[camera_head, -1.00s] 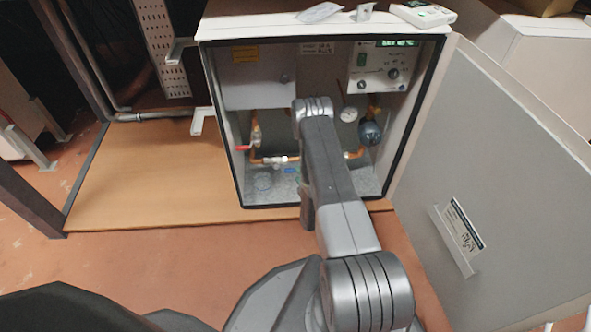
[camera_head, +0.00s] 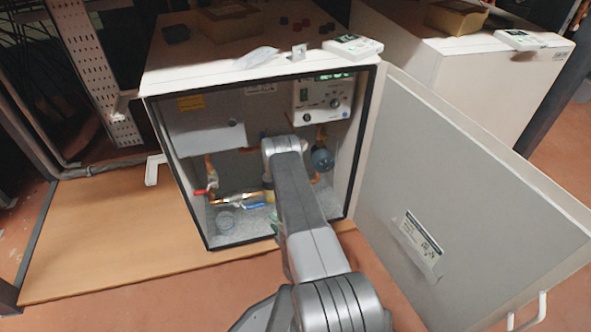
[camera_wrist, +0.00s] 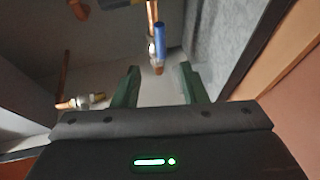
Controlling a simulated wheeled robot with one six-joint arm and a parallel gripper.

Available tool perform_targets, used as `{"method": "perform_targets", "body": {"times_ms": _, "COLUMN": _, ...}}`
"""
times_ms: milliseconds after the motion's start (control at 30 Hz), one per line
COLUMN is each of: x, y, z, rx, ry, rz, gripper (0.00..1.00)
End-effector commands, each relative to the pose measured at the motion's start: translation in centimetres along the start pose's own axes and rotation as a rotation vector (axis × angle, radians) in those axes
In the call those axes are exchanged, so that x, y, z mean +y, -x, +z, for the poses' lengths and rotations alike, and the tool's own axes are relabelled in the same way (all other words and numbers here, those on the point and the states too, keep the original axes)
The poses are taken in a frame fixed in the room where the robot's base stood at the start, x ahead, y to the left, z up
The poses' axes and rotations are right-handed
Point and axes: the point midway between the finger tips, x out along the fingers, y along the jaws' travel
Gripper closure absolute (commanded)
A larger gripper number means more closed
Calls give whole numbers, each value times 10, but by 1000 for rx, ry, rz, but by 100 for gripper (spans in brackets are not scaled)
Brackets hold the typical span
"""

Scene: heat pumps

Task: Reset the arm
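My arm (camera_head: 303,215) reaches into the open heat pump cabinet (camera_head: 145,87). Its far end hides my gripper in the head view. In the wrist view my gripper (camera_wrist: 159,86) is open, its two green fingers apart with nothing held between them. A copper pipe with a blue valve handle (camera_wrist: 160,42) shows beyond the fingertips. In the head view the blue handle (camera_head: 247,206) and a red handle (camera_head: 199,192) sit on the pipework low in the cabinet. I cannot tell whether the fingers touch anything.
The cabinet's door (camera_head: 470,190) stands open to the right. A control panel (camera_head: 322,99) is at the upper right inside. A white device (camera_head: 353,46) lies on the cabinet's top. A second white unit (camera_head: 480,75) stands behind. The wooden board (camera_head: 110,235) to the left is clear.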

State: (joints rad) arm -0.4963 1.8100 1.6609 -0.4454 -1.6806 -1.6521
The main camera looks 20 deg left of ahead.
Motion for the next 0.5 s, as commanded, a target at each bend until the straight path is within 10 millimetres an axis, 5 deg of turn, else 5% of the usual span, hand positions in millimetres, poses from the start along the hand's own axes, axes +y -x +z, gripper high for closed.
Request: {"method": "perform_targets", "body": {"times_ms": 500, "x": -2, "y": -91, "z": 0, "rx": 3, "ry": 2, "rz": 4, "gripper": 61}}
